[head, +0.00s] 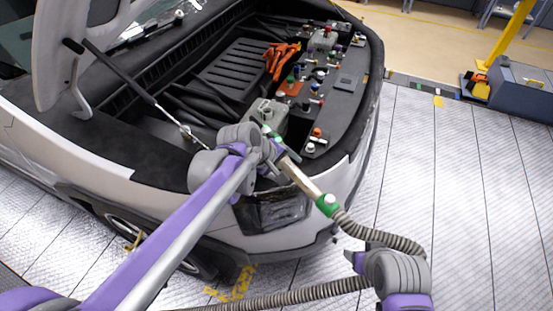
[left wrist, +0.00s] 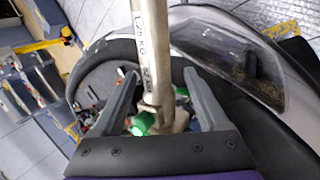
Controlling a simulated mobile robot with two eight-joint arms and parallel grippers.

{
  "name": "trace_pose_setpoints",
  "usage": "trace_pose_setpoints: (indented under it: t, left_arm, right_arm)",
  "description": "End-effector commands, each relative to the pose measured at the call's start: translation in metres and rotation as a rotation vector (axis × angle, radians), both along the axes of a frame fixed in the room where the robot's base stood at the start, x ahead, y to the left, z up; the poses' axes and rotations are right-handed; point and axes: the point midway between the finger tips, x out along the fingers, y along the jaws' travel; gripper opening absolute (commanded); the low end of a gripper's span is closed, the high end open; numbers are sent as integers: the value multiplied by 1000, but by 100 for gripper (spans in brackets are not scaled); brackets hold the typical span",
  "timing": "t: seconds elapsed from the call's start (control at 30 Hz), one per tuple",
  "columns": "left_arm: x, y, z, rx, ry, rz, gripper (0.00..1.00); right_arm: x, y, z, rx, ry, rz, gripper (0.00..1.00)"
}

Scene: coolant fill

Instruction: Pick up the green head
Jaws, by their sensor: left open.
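The green head is a pale metal tube (head: 300,180) with a green collar (head: 327,205) at its lower end, where a ribbed hose joins it. Its upper end lies at my left gripper (head: 274,152), above the front edge of the car's open bay. In the left wrist view the tube (left wrist: 150,45) runs between the two spread fingers of my left gripper (left wrist: 162,75), with a bright green part (left wrist: 143,123) near the palm. The fingers stand apart on either side of it. My right gripper (head: 362,262) is low at the right, by the hose; its jaws are not clear.
The ribbed hose (head: 385,236) bends down past my right gripper and runs left along the bottom. The car's open bay (head: 235,75) holds a dark panel (head: 345,85) with several coloured caps and orange cables (head: 280,60). A grey cabinet (head: 520,90) stands far right.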

Motion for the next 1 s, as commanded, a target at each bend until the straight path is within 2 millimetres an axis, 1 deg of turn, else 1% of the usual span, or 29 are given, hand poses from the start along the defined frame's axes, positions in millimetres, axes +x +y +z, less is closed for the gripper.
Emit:
trace_pose_setpoints:
  t: [0.17, 0.3, 0.57, 0.6, 0.67, 0.7, 0.87, 1.0]
  left_arm:
    - [8, -17, -20, 1, -1, -4, 77]
    - [14, -23, -34, 0, 0, -2, 77]
    - [15, -24, -37, 1, -1, -2, 77]
    - [15, -24, -37, 1, -1, -2, 73]
    - [15, -24, -37, 1, -1, -2, 62]
    - [15, -24, -37, 1, -1, -2, 55]
    - [15, -23, -36, 1, -1, -2, 26]
    - [15, -24, -36, 1, -1, -2, 1]
  right_arm:
    - [2, 0, 4, 0, -3, 0, 62]
    - [1, 0, 3, 0, -2, 0, 62]
    - [1, 0, 2, 0, -2, 0, 62]
    - [1, 0, 2, 0, -2, 0, 62]
    - [1, 0, 2, 0, -2, 0, 62]
    - [1, 0, 2, 0, -2, 0, 62]
    - [1, 0, 3, 0, -2, 0, 62]
    - [1, 0, 3, 0, -2, 0, 62]
